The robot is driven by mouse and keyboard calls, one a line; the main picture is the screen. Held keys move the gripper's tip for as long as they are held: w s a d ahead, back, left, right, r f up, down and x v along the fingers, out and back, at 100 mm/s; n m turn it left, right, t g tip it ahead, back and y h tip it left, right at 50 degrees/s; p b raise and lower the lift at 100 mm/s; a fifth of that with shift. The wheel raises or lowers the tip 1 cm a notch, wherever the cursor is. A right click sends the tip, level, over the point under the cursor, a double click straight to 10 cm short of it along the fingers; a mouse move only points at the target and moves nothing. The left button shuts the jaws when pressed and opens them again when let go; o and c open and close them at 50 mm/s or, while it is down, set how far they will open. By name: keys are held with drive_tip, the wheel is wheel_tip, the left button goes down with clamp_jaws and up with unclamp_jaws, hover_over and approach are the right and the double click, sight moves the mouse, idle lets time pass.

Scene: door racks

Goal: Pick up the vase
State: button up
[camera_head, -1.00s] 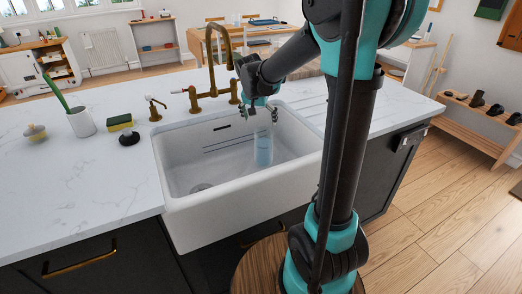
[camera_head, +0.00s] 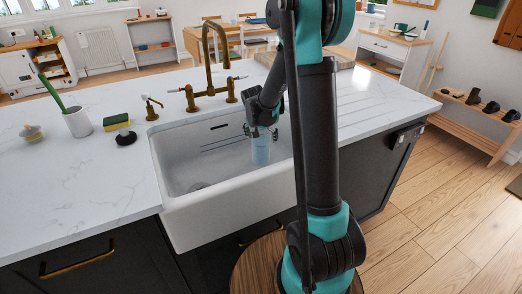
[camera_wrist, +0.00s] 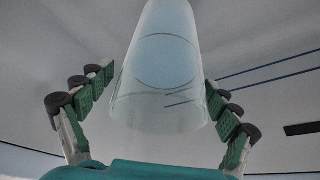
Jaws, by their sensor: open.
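The vase (camera_head: 261,151) is a clear, light-blue glass cylinder standing in the white sink (camera_head: 183,180). My gripper (camera_head: 262,133) is above and around the top of the vase in the head view. In the wrist view the vase (camera_wrist: 160,75) lies between the two open fingers of my gripper (camera_wrist: 160,95), with a gap visible on each side. The fingers do not appear to close on it. The lower part of the vase is partly hidden in the head view by the sink's depth and my arm.
A brass tap (camera_head: 212,65) rises behind the sink. A soap pump (camera_head: 151,106), a sponge (camera_head: 117,122) and a white cup with a green brush (camera_head: 78,121) stand on the counter left of the sink.

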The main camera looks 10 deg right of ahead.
drive_tip(key=shift+w+d+f, duration=0.1)
drive_tip(key=shift+w+f, duration=0.15)
drive_tip(key=shift+f, duration=0.4)
drive_tip(key=c, duration=2)
